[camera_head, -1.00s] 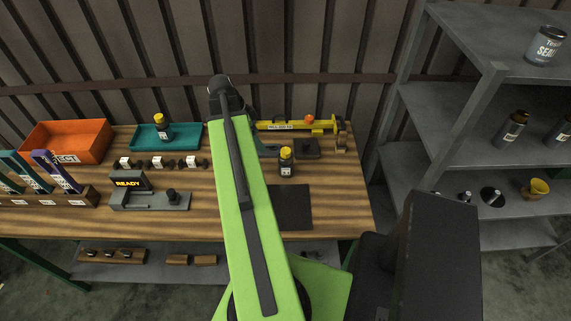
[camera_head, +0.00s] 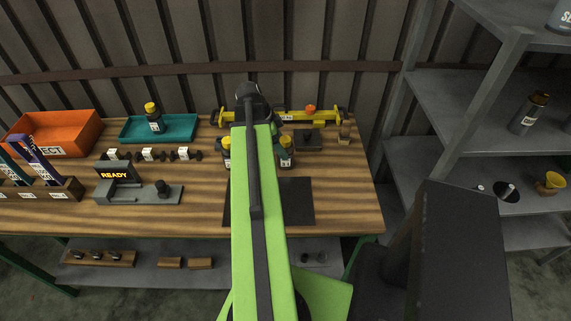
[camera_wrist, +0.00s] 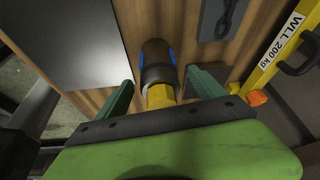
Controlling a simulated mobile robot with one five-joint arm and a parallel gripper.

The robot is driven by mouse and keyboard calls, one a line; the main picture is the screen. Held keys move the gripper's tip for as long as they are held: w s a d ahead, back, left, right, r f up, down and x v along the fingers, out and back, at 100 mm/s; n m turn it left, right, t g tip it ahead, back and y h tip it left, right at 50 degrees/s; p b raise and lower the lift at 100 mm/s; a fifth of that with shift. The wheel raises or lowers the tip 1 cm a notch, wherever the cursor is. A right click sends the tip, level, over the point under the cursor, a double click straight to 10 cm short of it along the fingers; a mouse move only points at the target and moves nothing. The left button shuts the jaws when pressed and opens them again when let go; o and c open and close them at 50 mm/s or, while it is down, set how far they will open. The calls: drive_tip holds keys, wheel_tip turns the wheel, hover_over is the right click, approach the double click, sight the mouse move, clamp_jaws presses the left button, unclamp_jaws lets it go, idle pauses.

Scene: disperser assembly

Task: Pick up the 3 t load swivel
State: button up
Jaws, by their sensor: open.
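I cannot tell for sure which thing is the 3 t load swivel. Several small dark fittings with white tags (camera_head: 149,154) lie in a row on the bench in the head view; their print is too small to read. My gripper (camera_wrist: 162,77) is open in the wrist view, with its two teal fingers apart. A dark bottle with a blue label and yellow cap (camera_wrist: 156,58) shows between and beyond the fingers; I cannot tell whether they touch it. In the head view my arm hides the gripper. Yellow-capped bottles (camera_head: 285,151) stand at either side of the arm.
A yellow lifting beam (camera_head: 293,117) lies at the back, right of a teal tray (camera_head: 185,128) and an orange bin (camera_head: 85,127). A grey fixture reading READY (camera_head: 137,195) stands left. A dark mat (camera_head: 296,203) lies bare near the front. A grey shelf (camera_head: 455,100) stands right.

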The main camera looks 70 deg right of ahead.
drive_tip(key=b+x, duration=0.4)
drive_tip(key=x, duration=0.1)
drive_tip(key=shift+s+d+f, duration=0.1)
drive_tip(key=shift+s+d, duration=0.05)
drive_tip(key=shift+s, duration=0.25)
drive_tip(key=shift+r, duration=0.2)
clamp_jaws()
